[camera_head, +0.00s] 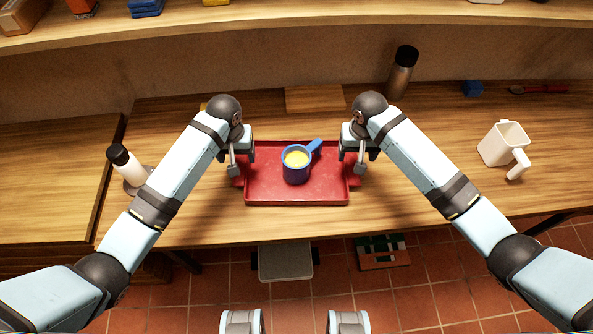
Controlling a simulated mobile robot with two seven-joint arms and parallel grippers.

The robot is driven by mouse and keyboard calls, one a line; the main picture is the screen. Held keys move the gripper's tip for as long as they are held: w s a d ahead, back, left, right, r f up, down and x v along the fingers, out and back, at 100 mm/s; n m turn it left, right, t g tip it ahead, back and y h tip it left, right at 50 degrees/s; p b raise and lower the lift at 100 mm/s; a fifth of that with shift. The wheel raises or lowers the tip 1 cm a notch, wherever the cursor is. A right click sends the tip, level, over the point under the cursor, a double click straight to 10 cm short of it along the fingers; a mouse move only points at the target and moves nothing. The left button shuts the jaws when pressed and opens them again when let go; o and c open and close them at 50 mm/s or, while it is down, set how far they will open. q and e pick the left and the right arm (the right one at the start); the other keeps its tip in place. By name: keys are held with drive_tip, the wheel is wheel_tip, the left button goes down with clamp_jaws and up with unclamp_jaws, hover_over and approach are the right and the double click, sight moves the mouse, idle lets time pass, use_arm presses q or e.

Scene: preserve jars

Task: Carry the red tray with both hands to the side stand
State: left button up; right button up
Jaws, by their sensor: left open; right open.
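The red tray (270,188) lies flat on the wooden table, near its front edge, in the head view. A blue mug (296,172) with yellow contents stands upright on the tray. My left gripper (236,170) is open at the tray's left end, and its fingers hide part of that end. My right gripper (358,168) is open at the tray's right end, partly covering it. I cannot tell whether the fingers touch the tray or are around its handles.
A white bottle (131,168) with a black cap stands left of my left arm. A dark-capped flask (401,72), a wooden board (314,98) and a blue block (472,88) are behind. A white pitcher (503,145) stands right. A shelf (330,14) overhangs the back.

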sight(241, 168)
use_arm(q)
wheel_tip(241, 168, down, 7)
drive_tip(key=shift+r, duration=0.2)
use_arm(e)
wheel_tip(241, 168, down, 6)
drive_tip(key=shift+f, duration=0.25)
use_arm(q)
drive_tip(key=c, duration=1.2)
use_arm(e)
drive_tip(key=c, duration=1.2)
